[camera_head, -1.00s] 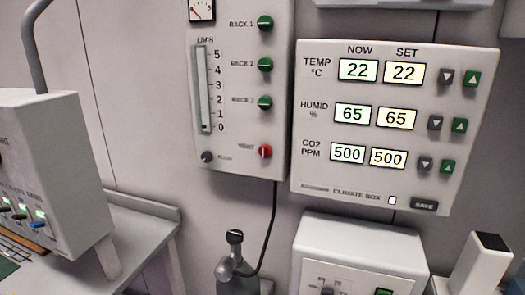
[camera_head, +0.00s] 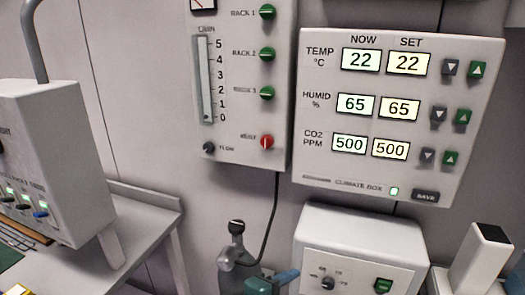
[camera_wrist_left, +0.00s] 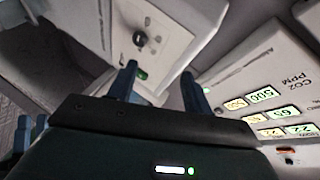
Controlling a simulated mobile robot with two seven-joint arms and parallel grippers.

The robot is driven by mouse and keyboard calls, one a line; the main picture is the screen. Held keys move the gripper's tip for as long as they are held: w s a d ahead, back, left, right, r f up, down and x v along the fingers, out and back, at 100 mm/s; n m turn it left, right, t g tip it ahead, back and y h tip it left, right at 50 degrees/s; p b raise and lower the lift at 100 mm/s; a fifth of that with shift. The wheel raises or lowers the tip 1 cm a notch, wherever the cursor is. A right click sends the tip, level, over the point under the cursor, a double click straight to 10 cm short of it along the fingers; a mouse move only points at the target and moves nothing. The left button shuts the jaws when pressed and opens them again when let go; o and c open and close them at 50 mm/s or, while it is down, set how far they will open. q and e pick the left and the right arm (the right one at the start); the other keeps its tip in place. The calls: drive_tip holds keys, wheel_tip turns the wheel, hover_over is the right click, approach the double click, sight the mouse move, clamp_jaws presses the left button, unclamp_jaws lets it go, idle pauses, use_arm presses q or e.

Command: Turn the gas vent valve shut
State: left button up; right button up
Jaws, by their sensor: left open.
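The gas vent valve is a red knob (camera_head: 267,142) marked VENT, at the lower right of the grey flow panel (camera_head: 232,150) in the head view. Its turn position is too small to read. My left gripper (camera_wrist_left: 157,85) shows in the wrist view with two blue fingers apart and nothing between them. In the head view only a teal part and a blue finger of it (camera_head: 287,276) show at the bottom edge, well below the red knob. The wrist view does not show the red knob.
Three green rack knobs (camera_head: 267,54) sit above the red knob. The climate box (camera_head: 375,185) is to the right. A white box (camera_head: 330,225) with a dial and green switch stands below. A cylinder top with valve (camera_head: 236,240) and its black cable stand under the panel.

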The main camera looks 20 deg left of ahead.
use_arm(q)
drive_tip(key=w+a+r+m+t, duration=0.1)
drive_tip(key=w+r+m, duration=0.2)
drive_tip(key=r+m, duration=0.35)
drive_tip(key=m+t+y, duration=0.4)
drive_tip(key=m, duration=0.9)
approach(265, 143)
drive_tip(key=w, duration=0.2)
drive_tip(key=w+d+p, duration=0.1)
drive_tip(key=w, duration=0.2)
drive_tip(key=w+p, duration=0.1)
drive_tip(key=w, duration=0.2)
drive_tip(key=shift+w+d, duration=0.1)
drive_tip(key=shift+d, duration=0.1)
drive_tip(key=shift+c, duration=0.3)
drive_tip(key=shift+f, duration=0.1)
drive_tip(key=c, duration=0.9)
